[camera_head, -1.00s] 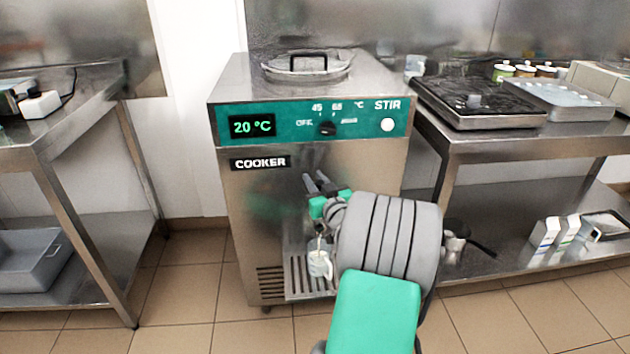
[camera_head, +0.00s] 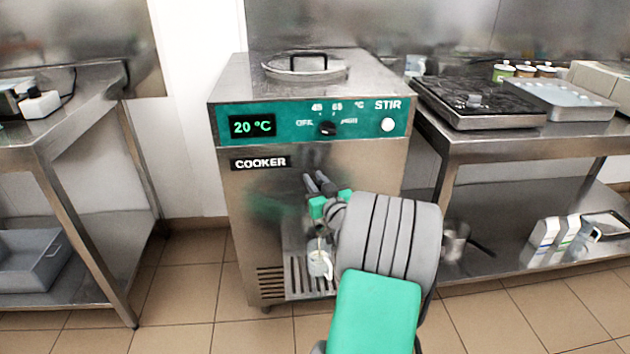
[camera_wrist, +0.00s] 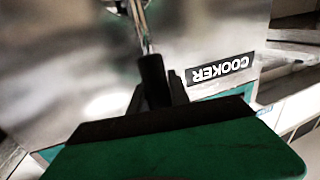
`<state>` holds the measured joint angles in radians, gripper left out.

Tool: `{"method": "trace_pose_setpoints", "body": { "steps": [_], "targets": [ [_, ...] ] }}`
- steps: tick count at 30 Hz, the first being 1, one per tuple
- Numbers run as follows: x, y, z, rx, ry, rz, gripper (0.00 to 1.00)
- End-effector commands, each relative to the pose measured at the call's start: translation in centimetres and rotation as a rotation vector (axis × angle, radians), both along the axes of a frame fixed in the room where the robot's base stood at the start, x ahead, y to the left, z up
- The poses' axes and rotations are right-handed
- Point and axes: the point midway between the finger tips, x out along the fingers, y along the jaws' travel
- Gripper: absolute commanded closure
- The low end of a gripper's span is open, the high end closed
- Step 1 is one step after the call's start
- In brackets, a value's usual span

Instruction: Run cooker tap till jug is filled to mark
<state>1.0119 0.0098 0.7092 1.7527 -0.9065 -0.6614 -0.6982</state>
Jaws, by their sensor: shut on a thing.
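The steel cooker (camera_head: 260,215) stands in the middle of the head view, its display reading 20 °C. My gripper (camera_head: 322,188) is at the cooker's front, shut on the dark tap lever; the wrist view shows the lever (camera_wrist: 153,75) rising beyond my gripper's fingers. The tap's spout is mostly hidden by my gripper and arm. A thin pale stream (camera_head: 319,243) drops below it into the small whitish jug (camera_head: 319,264). The jug stands upright on the slatted drip tray (camera_head: 297,278). The jug's mark and its liquid level are too small to tell.
A steel bench (camera_head: 520,150) with a dark hob (camera_head: 480,103) and a tray stands close at the right; a saucepan (camera_head: 455,242) and cartons are on its lower shelf. Another steel table (camera_head: 65,140) stands at the left. The tiled floor between it and the cooker is clear.

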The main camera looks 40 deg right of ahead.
Motion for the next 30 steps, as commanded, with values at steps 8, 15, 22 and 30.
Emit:
{"method": "trace_pose_setpoints", "body": {
  "steps": [8,15,22,30],
  "targets": [
    [0.0,-0.1,0.0,-0.001,0.000,-0.002,1.00],
    [0.8,-0.5,0.6,0.038,0.062,0.002,1.00],
    [1.3,-1.0,-0.4,0.083,0.123,-0.001,1.00],
    [1.3,-1.0,-0.4,0.082,0.121,-0.001,0.68]
  ]
}}
